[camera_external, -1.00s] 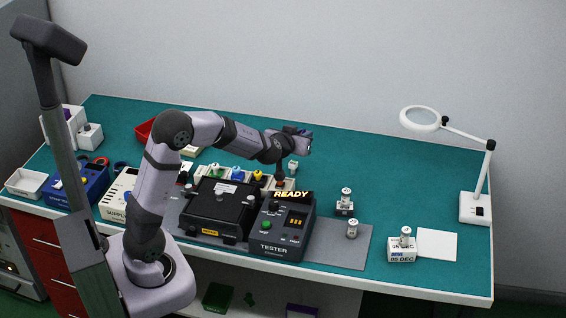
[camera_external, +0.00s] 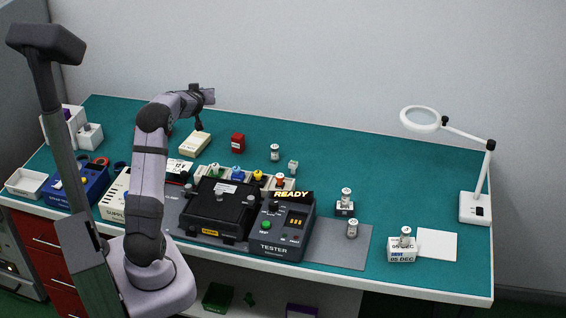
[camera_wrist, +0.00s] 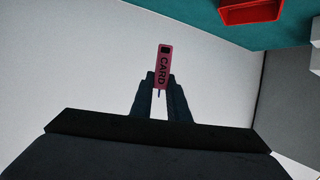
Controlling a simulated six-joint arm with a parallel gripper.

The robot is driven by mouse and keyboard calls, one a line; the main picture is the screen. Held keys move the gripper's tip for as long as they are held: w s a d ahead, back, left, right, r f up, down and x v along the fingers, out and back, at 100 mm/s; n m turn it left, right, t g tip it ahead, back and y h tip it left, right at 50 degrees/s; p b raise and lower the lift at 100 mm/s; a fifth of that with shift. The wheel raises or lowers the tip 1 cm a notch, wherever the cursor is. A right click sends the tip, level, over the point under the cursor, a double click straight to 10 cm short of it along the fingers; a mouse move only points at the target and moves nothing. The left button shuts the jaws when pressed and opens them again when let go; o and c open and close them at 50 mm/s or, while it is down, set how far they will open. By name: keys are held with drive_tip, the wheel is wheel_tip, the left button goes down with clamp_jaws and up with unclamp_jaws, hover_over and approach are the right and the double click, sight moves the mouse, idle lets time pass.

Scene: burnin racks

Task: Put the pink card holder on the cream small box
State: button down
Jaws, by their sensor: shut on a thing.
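The pink card holder (camera_wrist: 164,62), marked CARD, stands up between the fingertips of my gripper (camera_wrist: 163,82) in the wrist view. My gripper is shut on it. In the external view my gripper (camera_external: 208,96) is raised above the back left of the bench, and I cannot make out the card holder there. The cream small box (camera_external: 195,143) lies on the green bench below my gripper's side, left of a small red box. Its top looks flat, with some dark print. The wrist view does not show the cream box.
A red open bin shows in the wrist view (camera_wrist: 250,12). A small red box (camera_external: 238,142) stands right of the cream box. The black case (camera_external: 218,203) and tester (camera_external: 281,228) sit in front. The magnifier lamp (camera_external: 474,207) stands far right.

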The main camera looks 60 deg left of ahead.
drive_tip(key=s+a+f, duration=0.1)
drive_tip(key=s+a, duration=0.1)
hover_over(195, 142)
drive_tip(key=shift+a+f, duration=0.1)
drive_tip(key=shift+f, duration=6.9)
drive_tip(key=shift+f, duration=0.15)
drive_tip(key=c, duration=1.7)
unclamp_jaws()
